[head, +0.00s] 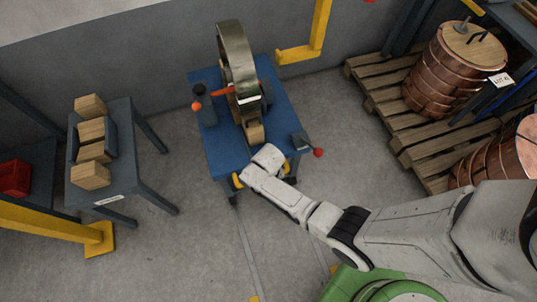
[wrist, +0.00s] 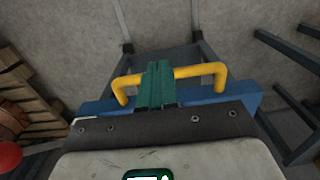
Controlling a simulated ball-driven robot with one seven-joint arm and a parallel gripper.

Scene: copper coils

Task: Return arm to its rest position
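My arm (head: 290,200) reaches from the lower right to the front edge of the blue workbench (head: 222,150). Its white end link lies over the bench's yellow handle (head: 237,181), covering the middle. In the head view my gripper's fingers are hidden. In the wrist view my gripper (wrist: 157,70) shows two green fingers side by side, pressed together with no clear gap. They cross in front of the middle of the yellow handle (wrist: 200,71), which shows on both sides of them. Whether they touch it I cannot tell. No object shows between them.
Wooden blocks (head: 92,130) sit on a side table at left. A pallet (head: 385,105) with copper coils stands at right. The floor between is clear.

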